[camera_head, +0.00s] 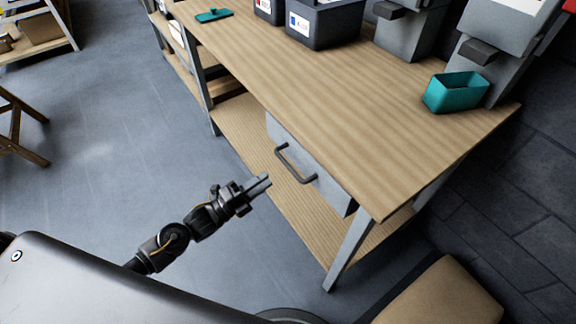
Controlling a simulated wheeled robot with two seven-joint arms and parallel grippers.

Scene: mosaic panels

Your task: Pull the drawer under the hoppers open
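The grey drawer (322,183) hangs under the wooden workbench top, with its front about flush with the bench edge, and looks closed. Its dark bar handle (281,160) stands out from the front. The grey hoppers (405,38) stand on the bench above, at the back right, with dark spouts; another hopper (497,30) is further right. My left gripper (264,184) is in front of the drawer, a little left of and below the handle in the picture, and apart from it. Its fingers look close together, but the gap is unclear. My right gripper is out of view.
A teal open bin (455,94) sits at the bench's right end. Dark bins (325,25) and a teal flat item (214,15) are at the back. The bench's lower shelf (240,125) and front leg (349,252) are near my arm. A tan padded block (440,298) lies at lower right.

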